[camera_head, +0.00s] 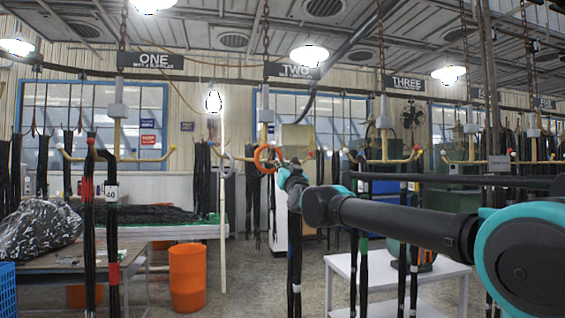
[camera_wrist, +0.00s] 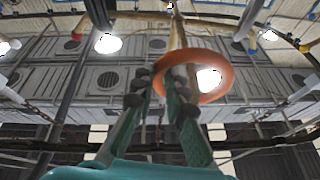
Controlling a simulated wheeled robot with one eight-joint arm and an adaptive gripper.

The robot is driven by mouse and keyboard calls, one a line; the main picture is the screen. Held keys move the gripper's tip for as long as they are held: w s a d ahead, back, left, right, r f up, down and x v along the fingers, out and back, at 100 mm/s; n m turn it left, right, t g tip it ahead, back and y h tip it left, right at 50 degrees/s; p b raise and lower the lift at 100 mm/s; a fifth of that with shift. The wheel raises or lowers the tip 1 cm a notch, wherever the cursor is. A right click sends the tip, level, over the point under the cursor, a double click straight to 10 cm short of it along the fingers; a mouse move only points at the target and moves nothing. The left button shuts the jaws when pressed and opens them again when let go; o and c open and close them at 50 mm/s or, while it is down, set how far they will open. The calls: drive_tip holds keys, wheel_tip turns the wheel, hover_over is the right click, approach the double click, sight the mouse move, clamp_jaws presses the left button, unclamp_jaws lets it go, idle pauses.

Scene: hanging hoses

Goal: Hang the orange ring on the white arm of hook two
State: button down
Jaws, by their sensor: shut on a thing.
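My gripper (camera_head: 281,168) is shut on the orange ring (camera_head: 257,160), holding it up near the hook under the sign TWO (camera_head: 293,71). The ring stands roughly upright and overlaps the hook's stem (camera_head: 266,112) in the head view; whether they touch is unclear. The hook's right arm ends in a red tip (camera_head: 311,154). In the wrist view the fingers (camera_wrist: 160,84) pinch the ring's left side (camera_wrist: 226,78), and the ring's opening is clear.
Hook ONE (camera_head: 117,112) with dark hoses is at left, hook THREE (camera_head: 384,115) at right. A white table (camera_head: 345,262) stands below my arm. An orange bin (camera_head: 187,277) and a workbench stand at lower left. Open floor lies between.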

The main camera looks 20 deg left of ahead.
drive_tip(key=shift+w+a+f, duration=0.15)
drive_tip(key=shift+w+f, duration=0.05)
drive_tip(key=shift+f, duration=0.55)
drive_tip(key=shift+w+a+f, duration=0.1)
drive_tip(key=shift+w+f, duration=0.1)
drive_tip(key=shift+f, duration=0.55)
drive_tip(key=c, duration=1.5)
unclamp_jaws()
drive_tip(key=shift+o, duration=0.2)
